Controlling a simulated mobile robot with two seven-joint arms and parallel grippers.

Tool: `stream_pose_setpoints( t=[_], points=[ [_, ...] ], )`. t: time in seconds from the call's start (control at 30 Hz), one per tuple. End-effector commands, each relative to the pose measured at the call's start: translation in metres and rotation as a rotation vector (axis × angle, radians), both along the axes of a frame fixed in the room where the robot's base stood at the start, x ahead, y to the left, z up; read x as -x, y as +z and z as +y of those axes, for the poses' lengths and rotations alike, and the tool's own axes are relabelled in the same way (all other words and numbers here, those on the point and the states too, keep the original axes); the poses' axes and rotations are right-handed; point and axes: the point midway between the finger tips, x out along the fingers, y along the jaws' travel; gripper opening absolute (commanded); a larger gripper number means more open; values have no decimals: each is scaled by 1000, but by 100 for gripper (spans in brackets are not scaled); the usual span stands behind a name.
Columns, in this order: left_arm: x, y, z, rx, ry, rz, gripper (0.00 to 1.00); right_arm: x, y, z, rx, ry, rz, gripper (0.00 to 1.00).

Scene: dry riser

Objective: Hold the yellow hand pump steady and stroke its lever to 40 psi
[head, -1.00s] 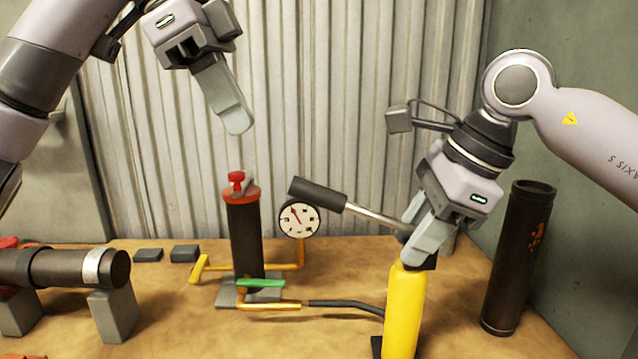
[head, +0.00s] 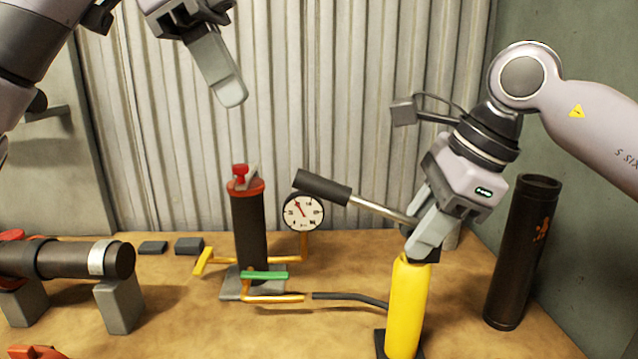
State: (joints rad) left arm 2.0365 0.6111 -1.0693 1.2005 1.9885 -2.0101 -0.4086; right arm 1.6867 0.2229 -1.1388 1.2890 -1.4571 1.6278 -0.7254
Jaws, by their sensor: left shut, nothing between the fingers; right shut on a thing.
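The yellow hand pump (head: 407,305) stands upright at the front right of the bench. Its lever (head: 325,188), a metal rod with a black grip, slopes up to the left from the pump's top. My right gripper (head: 420,245) is shut on the top of the pump, where the fingers partly hide the lever's pivot. The round gauge (head: 303,212) has a white face and a red needle pointing to the upper left; its numbers are too small to read. My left gripper (head: 232,98) is shut and empty, in the air above and left of the lever grip.
A black cylinder with a red top (head: 250,225) stands behind the pump, with yellow and green handles (head: 265,275) at its base. A dark hose (head: 350,297) lies left of the pump. A black tube (head: 522,255) stands at right. A horizontal pipe (head: 60,259) rests on grey blocks at left.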

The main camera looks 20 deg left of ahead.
Motion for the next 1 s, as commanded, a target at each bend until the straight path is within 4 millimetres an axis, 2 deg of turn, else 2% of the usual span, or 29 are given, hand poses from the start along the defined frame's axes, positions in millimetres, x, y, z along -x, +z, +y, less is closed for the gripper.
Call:
stream_pose_setpoints(
  t=[0.03, 0.07, 0.13, 0.43, 0.57, 1.0],
  points=[
    [0, 0, 0, 0, 0, 0, 0, -1, -2, 0, 4, 0, -1, 0],
    [0, 0, 0, 0, 0, 0, 0, -1, -2, 0, 4, 0, -1, 35],
    [0, 0, 0, 0, 0, 0, 0, 0, -2, 0, 3, 0, -1, 58],
    [0, 0, 0, 0, 0, 0, 0, 0, 0, 0, 1, 0, 0, 58],
    [0, 0, 0, 0, 0, 0, 0, 0, 10, -4, 1, -1, -3, 58],
    [0, 0, 0, 0, 0, 0, 0, 6, 88, -40, 0, -2, -2, 58]
  ],
)
